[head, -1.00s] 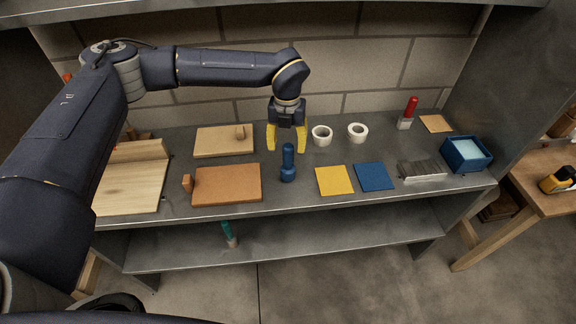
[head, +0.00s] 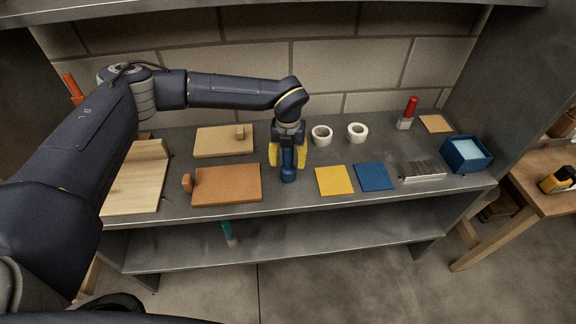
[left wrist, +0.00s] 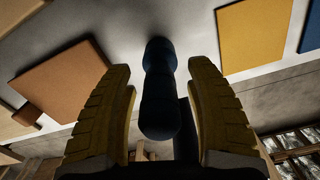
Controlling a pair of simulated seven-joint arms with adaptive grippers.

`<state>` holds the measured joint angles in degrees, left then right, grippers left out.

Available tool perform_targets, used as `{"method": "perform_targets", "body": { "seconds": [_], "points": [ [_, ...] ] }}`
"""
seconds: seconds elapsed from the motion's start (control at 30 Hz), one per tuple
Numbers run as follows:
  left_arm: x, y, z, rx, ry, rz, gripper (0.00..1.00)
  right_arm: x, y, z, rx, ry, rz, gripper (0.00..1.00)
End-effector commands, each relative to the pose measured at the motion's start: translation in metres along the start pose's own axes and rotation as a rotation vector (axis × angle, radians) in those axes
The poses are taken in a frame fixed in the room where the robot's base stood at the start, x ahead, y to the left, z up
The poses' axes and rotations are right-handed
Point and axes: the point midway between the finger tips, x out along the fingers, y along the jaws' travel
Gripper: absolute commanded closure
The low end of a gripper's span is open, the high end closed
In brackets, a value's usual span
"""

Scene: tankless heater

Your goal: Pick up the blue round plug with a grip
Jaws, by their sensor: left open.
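The blue round plug with a grip (head: 289,166) stands upright on the grey shelf, right of the brown board. My left gripper (head: 287,160) is open and pointing down at the plug, with its yellow fingers partly behind the plug in the head view. In the left wrist view the plug (left wrist: 160,90) shows between the two yellow fingers (left wrist: 160,115), with a gap on each side. No finger is seen touching it. My right gripper is not in view.
A brown board (head: 227,185) lies to the left, and a yellow square (head: 334,180) and a blue square (head: 374,176) lie to the right. Two white rings (head: 322,135) sit behind to the right. A blue box (head: 466,154) stands at the far right.

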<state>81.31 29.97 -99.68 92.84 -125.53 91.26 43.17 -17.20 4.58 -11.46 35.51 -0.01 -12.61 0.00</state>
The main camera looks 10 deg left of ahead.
Motion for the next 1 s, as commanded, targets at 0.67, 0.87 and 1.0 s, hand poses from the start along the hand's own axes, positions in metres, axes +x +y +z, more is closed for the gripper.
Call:
{"method": "perform_targets", "body": {
  "seconds": [0.67,0.87,1.0],
  "points": [
    [-0.0005,0.0001,0.0,0.0,0.0,0.0,1.0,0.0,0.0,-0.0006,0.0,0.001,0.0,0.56],
    [-0.0005,0.0001,0.0,0.0,0.0,0.0,1.0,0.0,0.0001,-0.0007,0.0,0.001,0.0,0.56],
    [-0.0008,0.0,0.0001,0.0,0.0,-0.001,1.0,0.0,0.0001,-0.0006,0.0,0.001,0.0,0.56]
  ]
}}
